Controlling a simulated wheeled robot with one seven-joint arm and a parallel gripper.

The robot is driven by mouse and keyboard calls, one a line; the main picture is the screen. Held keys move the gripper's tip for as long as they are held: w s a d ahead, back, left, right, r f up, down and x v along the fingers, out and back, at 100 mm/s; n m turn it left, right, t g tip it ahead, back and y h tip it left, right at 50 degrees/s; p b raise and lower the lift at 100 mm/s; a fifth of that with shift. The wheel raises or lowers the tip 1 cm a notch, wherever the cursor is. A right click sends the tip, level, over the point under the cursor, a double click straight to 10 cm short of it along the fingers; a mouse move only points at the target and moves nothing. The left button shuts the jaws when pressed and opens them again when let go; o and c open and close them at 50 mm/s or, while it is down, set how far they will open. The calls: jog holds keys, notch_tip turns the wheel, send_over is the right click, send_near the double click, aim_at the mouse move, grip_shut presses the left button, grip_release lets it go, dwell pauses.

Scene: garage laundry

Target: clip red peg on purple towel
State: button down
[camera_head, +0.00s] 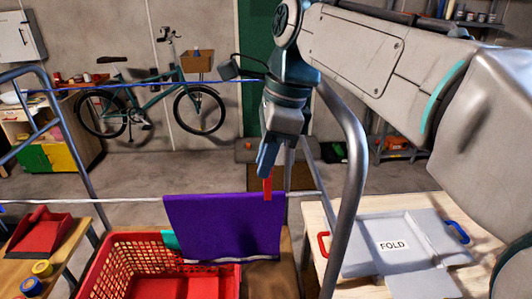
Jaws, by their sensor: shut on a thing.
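The purple towel (222,228) hangs over the white front line, with its lower part behind or above the red basket. My gripper (267,172) points down above the towel's top right part. It is shut on the red peg (268,190), which points downward. The peg's lower end overlaps the towel's top edge in the picture, near its right corner. I cannot tell whether the peg touches the towel or straddles the line. The fingers hide the peg's upper end.
A red basket (105,268) stands below the towel. A table with a grey folding board (365,262) is at right, and a red dustpan (40,232) lies on a table at left. A metal rack post (350,190) rises just right of my gripper. A blue line (225,82) runs behind.

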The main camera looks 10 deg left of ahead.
jog(key=shift+f+b, duration=1.05)
jog(key=shift+f, duration=0.95)
jog(key=c, duration=1.2)
grip_release()
jog(key=shift+r, duration=0.15)
jog(key=shift+c, duration=0.2)
